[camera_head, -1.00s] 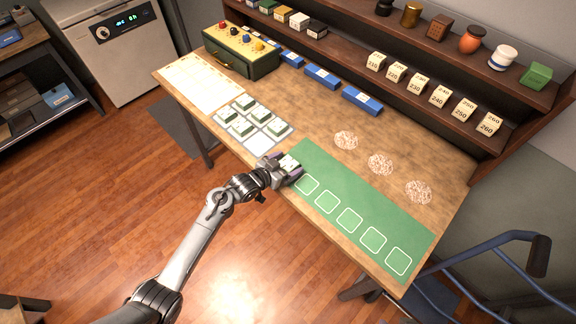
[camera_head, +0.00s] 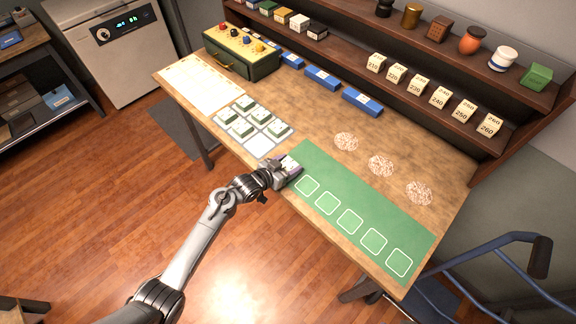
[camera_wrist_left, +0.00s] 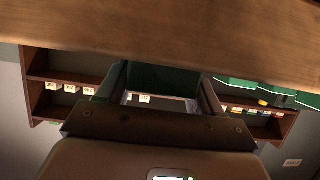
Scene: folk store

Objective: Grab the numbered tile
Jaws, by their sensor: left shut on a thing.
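My left gripper (camera_head: 288,167) is shut on a small white-topped tile (camera_head: 291,162), at the near left end of the green mat (camera_head: 385,198). Its marking is too small to read. I cannot tell whether it touches the mat or is slightly above it. In the left wrist view a dark green block face (camera_wrist_left: 163,77) shows between the fingers. Several green-and-white tiles (camera_head: 242,104) sit on a pale grid sheet (camera_head: 259,146), whose near right cell is bare. My right gripper is not in view.
The mat has a row of white-outlined squares (camera_head: 350,220). Three pale speckled circles (camera_head: 380,163) lie on the table behind it. Blue trays (camera_head: 361,101) and a yellow-topped green box (camera_head: 241,53) stand at the back. Numbered blocks (camera_head: 440,97) line the lower shelf.

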